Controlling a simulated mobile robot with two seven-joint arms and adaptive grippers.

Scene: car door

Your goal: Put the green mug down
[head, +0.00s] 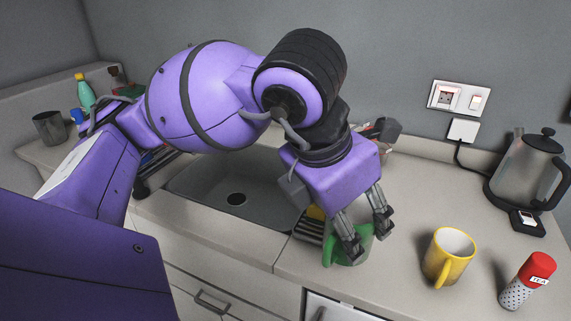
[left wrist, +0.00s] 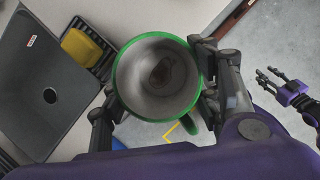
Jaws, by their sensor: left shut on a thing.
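The green mug (head: 340,250) is between the fingers of my left gripper (head: 367,240), which is shut on it. It hangs near the counter's front edge, right of the sink, and the fingers partly hide it. I cannot tell whether its base touches the counter. The left wrist view looks down into the mug (left wrist: 157,78), with a green rim, grey inside and a dark patch at the bottom. A finger of the left gripper (left wrist: 158,88) lies on each side. My right gripper (left wrist: 264,80) shows there at the right, away from the mug, its fingers apart and empty.
A yellow mug (head: 449,256) and a red-capped shaker (head: 527,280) stand on the counter to the right. A kettle (head: 532,165) is at the back right. The sink (head: 222,190) and a black rack with a yellow sponge (left wrist: 83,46) lie left. Counter between the mugs is bare.

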